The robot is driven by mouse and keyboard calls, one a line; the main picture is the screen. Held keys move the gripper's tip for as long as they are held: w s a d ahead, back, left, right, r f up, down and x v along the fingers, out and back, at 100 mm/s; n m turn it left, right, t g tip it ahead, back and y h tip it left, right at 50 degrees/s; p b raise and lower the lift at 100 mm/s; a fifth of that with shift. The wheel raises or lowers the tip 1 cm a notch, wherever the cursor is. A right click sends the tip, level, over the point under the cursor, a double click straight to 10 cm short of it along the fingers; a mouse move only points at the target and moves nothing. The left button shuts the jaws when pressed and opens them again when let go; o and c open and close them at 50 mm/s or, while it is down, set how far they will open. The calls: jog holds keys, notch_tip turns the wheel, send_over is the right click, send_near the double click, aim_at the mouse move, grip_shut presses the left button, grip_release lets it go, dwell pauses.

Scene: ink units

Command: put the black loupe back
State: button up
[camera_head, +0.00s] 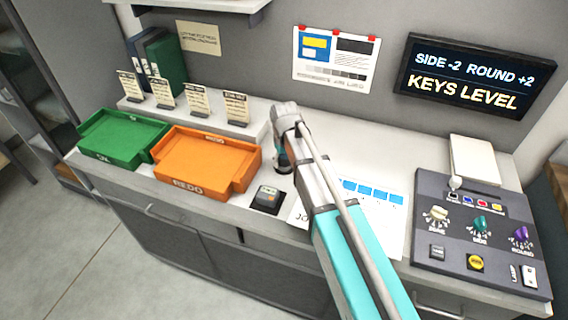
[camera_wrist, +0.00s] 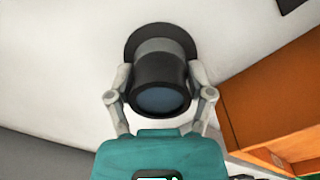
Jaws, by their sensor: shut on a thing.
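The black loupe (camera_wrist: 160,75) is between the two fingers of my gripper (camera_wrist: 160,92) in the wrist view. It has a wide dark rim at the far end, a grey band and a black barrel with a bluish lens facing the camera. My gripper is shut on it. In the head view my gripper (camera_head: 281,146) is over the counter, just right of the orange tray, with the dark loupe (camera_head: 284,166) showing below it. My arm hides part of the counter there. I cannot tell whether the loupe touches the counter.
The orange REDO tray (camera_head: 205,185) and green tray (camera_head: 102,156) stand to the left. A small dark device (camera_head: 267,198) sits in front of the loupe. A printed sheet (camera_head: 385,215) lies under my arm. A control panel (camera_head: 455,262) with knobs is at right. Label cards stand behind the trays.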

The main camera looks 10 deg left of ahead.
aim_at(285, 156)
jog(key=shift+f, duration=0.15)
jog(key=o, duration=1.1)
jog(key=shift+r, duration=0.2)
notch_tip(285, 156, up, 12)
jog(key=p, duration=1.2)
jog(key=shift+d, duration=0.1)
dwell(0.6)
jog(key=s+d+m, duration=0.2)
jog(key=s+d, duration=0.2)
jog(key=d, duration=0.6)
jog(key=s+d+m, duration=0.3)
jog(key=s+d, duration=0.1)
jog(key=d, duration=0.7)
jog(key=s+d+m, duration=0.2)
jog(key=s+d, duration=0.2)
jog(key=d, duration=0.6)
jog(key=shift+d, duration=0.15)
